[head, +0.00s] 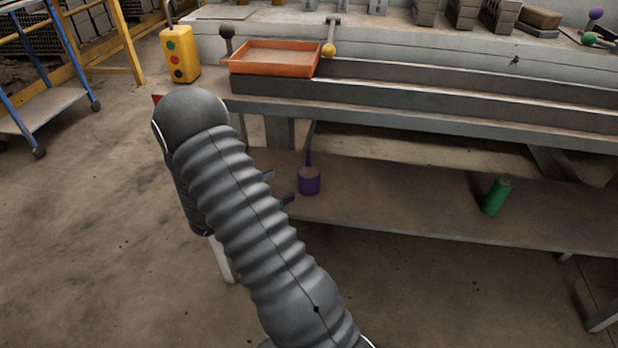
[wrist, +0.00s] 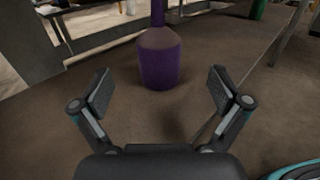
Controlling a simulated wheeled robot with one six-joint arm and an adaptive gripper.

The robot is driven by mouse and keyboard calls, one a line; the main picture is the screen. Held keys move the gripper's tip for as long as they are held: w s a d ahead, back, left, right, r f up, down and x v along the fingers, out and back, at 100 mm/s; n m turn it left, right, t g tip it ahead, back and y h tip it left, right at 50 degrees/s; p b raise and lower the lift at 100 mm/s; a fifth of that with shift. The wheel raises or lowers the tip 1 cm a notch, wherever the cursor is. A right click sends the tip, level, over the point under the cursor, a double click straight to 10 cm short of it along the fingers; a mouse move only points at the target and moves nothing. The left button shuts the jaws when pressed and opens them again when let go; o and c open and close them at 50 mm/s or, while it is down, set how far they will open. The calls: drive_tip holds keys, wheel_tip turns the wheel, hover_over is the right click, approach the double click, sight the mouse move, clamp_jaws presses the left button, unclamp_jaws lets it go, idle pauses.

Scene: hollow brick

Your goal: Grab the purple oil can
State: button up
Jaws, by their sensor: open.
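The purple oil can (head: 309,181) stands upright on the lower shelf of the bench, with its thin spout pointing up. In the wrist view the purple oil can (wrist: 160,62) is ahead of my gripper, centred between the fingers and a little beyond their tips. My gripper (wrist: 163,88) is open and empty. In the head view the tips of my gripper (head: 279,188) show just left of the can, and my arm hides the rest of it. The top of the spout is cut off in the wrist view.
The lower shelf (head: 400,205) also bears a green cylinder (head: 496,197) at the right. The bench top (head: 420,118) overhangs the shelf and carries an orange tray (head: 273,70). A yellow control box (head: 180,55) is at the left. The shelf between can and cylinder is clear.

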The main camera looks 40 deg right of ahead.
sight(309, 172)
drive_tip(key=d, duration=0.4)
drive_tip(key=shift+s, duration=0.2)
drive_tip(key=shift+d+f+p, duration=0.15)
drive_tip(key=shift+d+p, duration=0.05)
drive_tip(key=shift+d, duration=1.3)
drive_tip(key=shift+d+f+p, duration=0.15)
drive_tip(key=shift+d, duration=1.3)
drive_tip(key=c, duration=1.5)
